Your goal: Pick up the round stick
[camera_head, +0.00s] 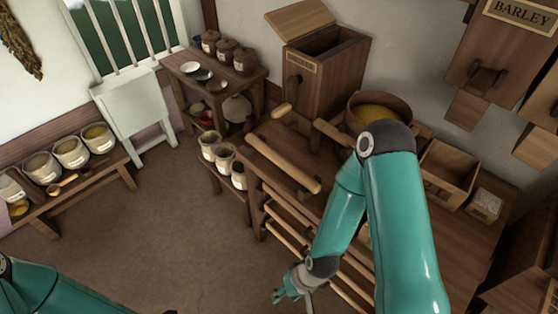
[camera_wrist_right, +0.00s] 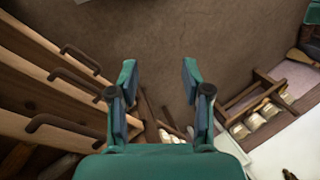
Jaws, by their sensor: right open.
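A long, pale wooden round stick (camera_head: 285,163) lies on the left part of the wooden worktop, slanting from upper left to lower right in the head view. My right gripper (camera_head: 290,286) is low in front of the worktop, below and apart from the stick. In the right wrist view, its two fingers (camera_wrist_right: 160,78) are spread, with nothing held between them and bare floor beyond. The stick cannot be made out in the wrist view. My left arm shows at the lower left of the head view, its gripper out of frame.
Drawers with dark handles (camera_wrist_right: 70,125) lie close on the left of the wrist view. A round tub (camera_head: 352,112), an open wooden box (camera_head: 447,172) and a lidded bin (camera_head: 325,75) stand behind. Pots (camera_head: 224,160) stand left of the worktop. The floor (camera_head: 185,220) is clear.

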